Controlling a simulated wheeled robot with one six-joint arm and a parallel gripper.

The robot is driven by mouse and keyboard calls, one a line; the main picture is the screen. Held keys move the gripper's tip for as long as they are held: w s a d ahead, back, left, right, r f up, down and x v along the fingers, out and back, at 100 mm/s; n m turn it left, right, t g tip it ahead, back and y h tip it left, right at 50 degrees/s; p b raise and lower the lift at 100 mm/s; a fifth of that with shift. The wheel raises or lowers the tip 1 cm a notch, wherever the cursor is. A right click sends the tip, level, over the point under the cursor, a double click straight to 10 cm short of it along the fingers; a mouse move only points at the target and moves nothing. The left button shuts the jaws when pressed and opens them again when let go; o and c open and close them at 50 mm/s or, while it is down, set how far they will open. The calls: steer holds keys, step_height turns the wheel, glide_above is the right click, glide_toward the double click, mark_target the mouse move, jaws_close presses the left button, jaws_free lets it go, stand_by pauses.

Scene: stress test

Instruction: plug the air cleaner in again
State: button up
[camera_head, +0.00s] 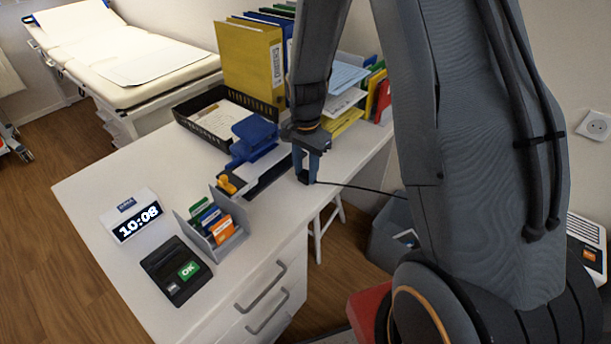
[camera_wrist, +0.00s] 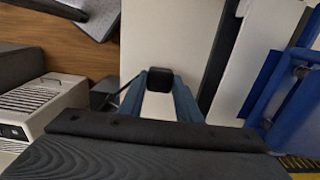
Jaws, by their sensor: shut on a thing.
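My gripper (camera_head: 307,172) is over the right edge of the white desk, its fingers pointing down and shut on a small black plug (camera_head: 304,177). In the wrist view the plug (camera_wrist: 160,78) sits between the tips of my gripper (camera_wrist: 160,88). A dark cable (camera_head: 362,189) runs from the plug to the right and passes behind my arm. A wall socket (camera_head: 597,125) is on the wall at the far right, well apart from the plug. The white air cleaner (camera_head: 587,250) stands at the right edge, partly hidden by my arm; its grille shows in the wrist view (camera_wrist: 42,104).
The desk (camera_head: 120,185) holds a blue hole punch (camera_head: 252,140), a black tray (camera_head: 190,122), binders (camera_head: 250,60), a clock (camera_head: 135,218), a card holder (camera_head: 215,235) and a card terminal (camera_head: 177,270). A grey bin (camera_head: 388,238) stands on the floor right of the desk.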

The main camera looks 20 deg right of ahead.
mark_target(306, 174)
step_height(306, 174, up, 8)
steer(key=shift+r+b, duration=0.1)
steer(key=shift+b, duration=0.55)
